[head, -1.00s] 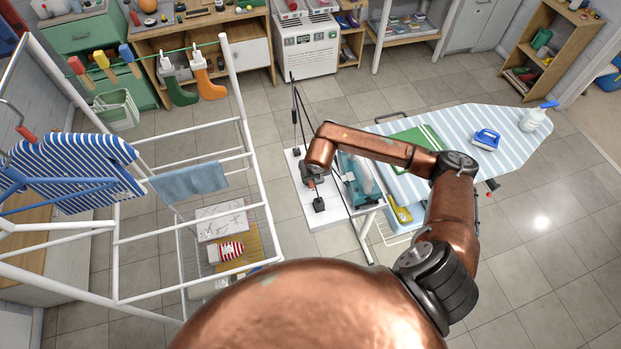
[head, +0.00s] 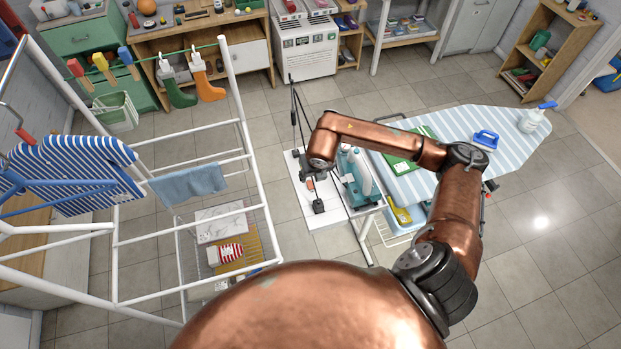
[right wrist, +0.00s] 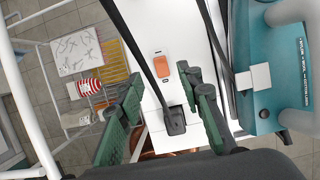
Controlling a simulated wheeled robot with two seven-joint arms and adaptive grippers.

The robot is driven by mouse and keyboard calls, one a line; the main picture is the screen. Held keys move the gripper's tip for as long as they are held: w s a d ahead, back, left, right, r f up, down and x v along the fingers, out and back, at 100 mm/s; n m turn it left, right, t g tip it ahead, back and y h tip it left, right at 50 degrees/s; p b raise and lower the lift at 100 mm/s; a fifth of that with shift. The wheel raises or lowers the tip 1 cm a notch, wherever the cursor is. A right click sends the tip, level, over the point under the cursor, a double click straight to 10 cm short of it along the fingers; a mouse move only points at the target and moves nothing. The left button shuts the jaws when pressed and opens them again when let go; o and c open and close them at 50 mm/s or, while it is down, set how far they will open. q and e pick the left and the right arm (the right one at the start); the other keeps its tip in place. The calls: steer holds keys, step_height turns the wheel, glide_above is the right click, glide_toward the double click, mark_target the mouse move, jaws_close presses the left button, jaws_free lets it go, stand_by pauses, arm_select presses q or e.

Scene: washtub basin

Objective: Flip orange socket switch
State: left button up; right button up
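The orange socket switch (right wrist: 162,66) is a small orange rocker in a pale frame on a white panel. It shows small in the head view (head: 309,184). My right gripper (right wrist: 168,90) is open and empty, with its two green-padded fingers spread over the panel. In the right wrist view the switch lies beyond and between the fingertips, with nothing held. The right gripper in the head view (head: 317,178) is mostly dark and small above the panel. A black plug with a cable (right wrist: 174,120) sits on the panel between the fingers. My left gripper is out of view.
A teal device (right wrist: 275,75) stands close right of the gripper, beside the ironing board (head: 470,150). A white drying rack (head: 116,250) with a striped cloth (head: 75,165) stands to the left. Black cables cross near the panel. Tiled floor lies open at right.

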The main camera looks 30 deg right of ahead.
steer(key=v, duration=0.5)
steer(key=shift+r, duration=0.1)
stand_by(0.4)
